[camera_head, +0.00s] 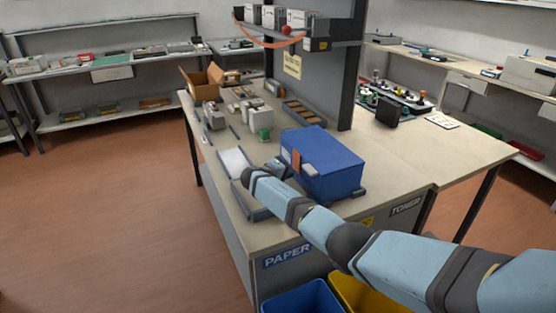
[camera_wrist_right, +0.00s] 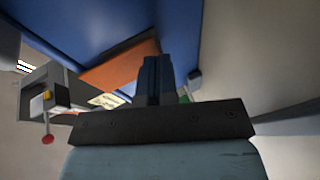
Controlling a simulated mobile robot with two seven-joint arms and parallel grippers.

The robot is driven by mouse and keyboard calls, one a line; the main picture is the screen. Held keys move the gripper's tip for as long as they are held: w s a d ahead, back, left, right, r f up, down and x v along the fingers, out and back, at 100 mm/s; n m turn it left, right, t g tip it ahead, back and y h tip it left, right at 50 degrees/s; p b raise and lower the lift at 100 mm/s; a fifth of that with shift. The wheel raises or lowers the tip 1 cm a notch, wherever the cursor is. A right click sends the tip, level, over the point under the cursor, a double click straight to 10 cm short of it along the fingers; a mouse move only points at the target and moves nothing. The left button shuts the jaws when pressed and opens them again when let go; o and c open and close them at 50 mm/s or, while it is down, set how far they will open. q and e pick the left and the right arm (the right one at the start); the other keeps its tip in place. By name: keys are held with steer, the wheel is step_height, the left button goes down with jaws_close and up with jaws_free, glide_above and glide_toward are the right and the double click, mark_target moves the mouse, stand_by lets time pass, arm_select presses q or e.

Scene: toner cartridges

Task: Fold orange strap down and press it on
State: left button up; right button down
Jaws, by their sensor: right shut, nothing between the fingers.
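The orange strap (camera_head: 296,160) hangs on the left side of a blue box (camera_head: 335,165) that stands on the workbench. In the wrist view the orange strap (camera_wrist_right: 120,66) lies to the left of my fingers, against the blue surface (camera_wrist_right: 100,25). My right gripper (camera_head: 279,164) is beside the box's left face, close to the strap. In the wrist view the right gripper's fingers (camera_wrist_right: 154,70) are together with nothing between them. I cannot tell whether they touch the strap or the box. My left gripper is not in view.
A grey tray with a white sheet (camera_head: 235,162) lies left of the box. A green item (camera_head: 264,134) and small machines stand behind it. A post with a shelf rises behind the box. Blue (camera_head: 303,299) and yellow (camera_head: 362,293) bins stand below the front edge.

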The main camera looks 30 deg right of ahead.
stand_by(0.5)
steer(key=shift+r, duration=0.15)
steer(key=shift+r+p, duration=0.65)
steer(key=shift+r, duration=0.05)
steer(key=shift+f, duration=0.1)
